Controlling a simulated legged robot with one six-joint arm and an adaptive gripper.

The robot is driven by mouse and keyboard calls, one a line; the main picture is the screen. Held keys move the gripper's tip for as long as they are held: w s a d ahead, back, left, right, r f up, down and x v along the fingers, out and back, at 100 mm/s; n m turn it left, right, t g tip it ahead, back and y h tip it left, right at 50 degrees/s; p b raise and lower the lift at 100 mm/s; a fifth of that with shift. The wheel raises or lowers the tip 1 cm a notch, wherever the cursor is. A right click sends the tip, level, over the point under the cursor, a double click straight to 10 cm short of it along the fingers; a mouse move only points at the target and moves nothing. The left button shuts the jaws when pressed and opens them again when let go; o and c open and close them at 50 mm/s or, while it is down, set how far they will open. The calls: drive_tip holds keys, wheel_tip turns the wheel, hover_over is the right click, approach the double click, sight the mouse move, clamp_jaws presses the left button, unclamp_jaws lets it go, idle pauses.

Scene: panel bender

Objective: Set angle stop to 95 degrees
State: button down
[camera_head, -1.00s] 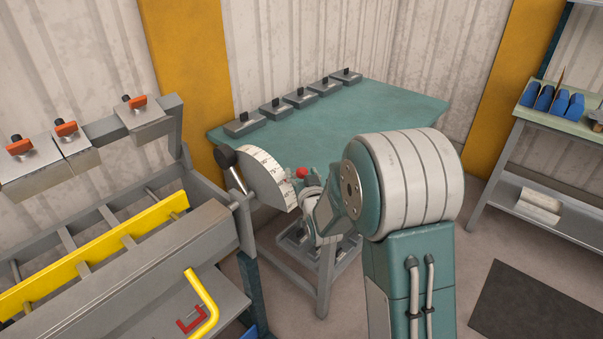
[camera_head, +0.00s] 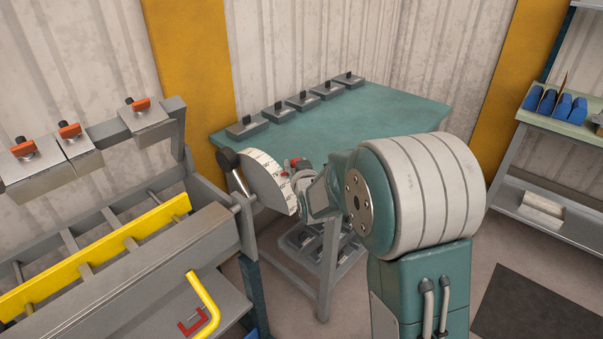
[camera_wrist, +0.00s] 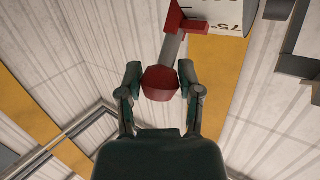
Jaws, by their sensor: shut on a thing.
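The angle stop's white dial (camera_head: 268,180) is a quarter-disc scale at the right end of the bender; part of it shows in the wrist view (camera_wrist: 222,18), with the number 75 legible. A red stop piece (camera_wrist: 185,22) sits at the dial's edge. A grey stem runs from it to a red knob (camera_wrist: 160,83). My gripper (camera_wrist: 160,77) is shut on this knob, one finger on each side. In the head view, my gripper is beside the dial's right edge, and its wrist partly hides the knob. The angle at which the stop sits cannot be read.
The bender's black-knobbed lever (camera_head: 229,160) stands left of the dial. Its yellow bar (camera_head: 95,255) and orange-handled clamps (camera_head: 70,130) are further left. A teal table (camera_head: 390,108) with several grey blocks is behind. A shelf with blue items (camera_head: 555,103) stands right.

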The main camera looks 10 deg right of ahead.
drive_tip(key=shift+g, duration=0.3)
drive_tip(key=w+a+r, duration=0.2)
drive_tip(key=w, duration=0.1)
drive_tip(key=w+a+r, duration=0.1)
drive_tip(key=shift+w+a+r, duration=0.1)
drive_tip(key=shift+w+a, duration=0.1)
drive_tip(key=shift+w, duration=0.1)
drive_tip(key=shift+w+a+r, duration=0.3)
drive_tip(key=shift+w+a, duration=0.2)
drive_tip(key=shift+w, duration=0.2)
drive_tip(key=shift+c, duration=1.3)
unclamp_jaws()
drive_tip(key=v, duration=1.2)
drive_tip(key=shift+a+f, duration=0.1)
